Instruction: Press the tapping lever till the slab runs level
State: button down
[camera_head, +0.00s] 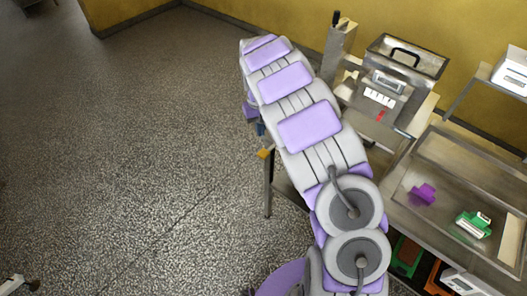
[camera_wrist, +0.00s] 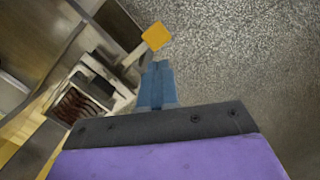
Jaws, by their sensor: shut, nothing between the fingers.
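The orange pad (camera_wrist: 155,36), which looks like the end of the tapping lever, sits on a pale arm just beyond my fingertips in the wrist view. In the head view the orange pad (camera_head: 265,153) sticks out on the left side of the metal stand. My gripper (camera_wrist: 157,66) has its blue fingers together and empty, pointing at the pad; I cannot tell if they touch it. In the head view my gripper (camera_head: 261,131) is partly hidden behind my arm. A dark brown ribbed slab (camera_wrist: 82,108) lies in a pale frame at left; its level is unclear.
A metal machine with a black-handled lid (camera_head: 403,58) stands against the yellow wall. A steel tray (camera_head: 440,145) at right holds a purple piece (camera_head: 423,194) and a green piece (camera_head: 474,224). A white device (camera_head: 511,72) is far right.

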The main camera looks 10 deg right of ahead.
aim_at(263, 152)
jog(key=shift+s+d+f, duration=0.2)
jog(key=shift+f, duration=0.2)
jog(key=shift+f, duration=0.15)
jog(key=f, duration=0.2)
jog(key=f+b, duration=0.1)
jog(key=f, duration=0.1)
jog(key=f+b, duration=0.1)
jog(key=shift+s+f, duration=0.35)
jog(key=shift+f, duration=0.05)
jog(key=shift+f+b, duration=0.35)
jog(key=shift+f, duration=0.1)
jog(key=shift+f, duration=0.1)
